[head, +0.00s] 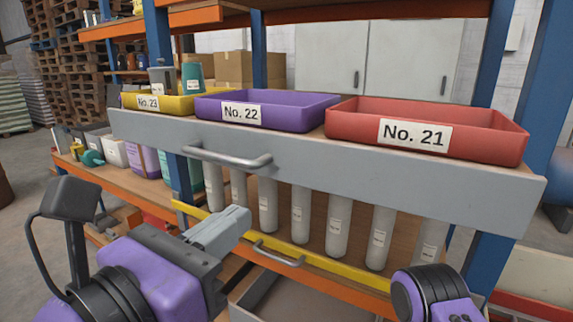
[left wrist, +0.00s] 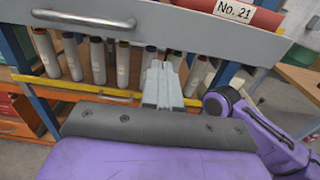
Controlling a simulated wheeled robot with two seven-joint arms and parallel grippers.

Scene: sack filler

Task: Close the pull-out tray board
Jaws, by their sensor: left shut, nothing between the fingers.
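The pull-out tray board (head: 300,165) is a grey-fronted board sticking out of the shelf rack in the head view. It carries a yellow tray No. 23, a purple tray No. 22 (head: 314,99) and a red tray No. 21 (head: 476,118). Its bar handle (head: 228,158) is on the front; the handle also shows in the left wrist view (left wrist: 84,20). My left gripper (head: 236,219) is shut and empty, in front of and below the board, apart from the handle. It shows in the left wrist view (left wrist: 161,72) too. My right arm shows at the lower right; its fingers are out of view.
Grey cylinders (head: 338,225) stand on the shelf below the board. A yellow strip and a lower drawer handle (head: 278,254) are near my left gripper. Blue rack posts (head: 160,60) stand on both sides. Open floor lies at the left.

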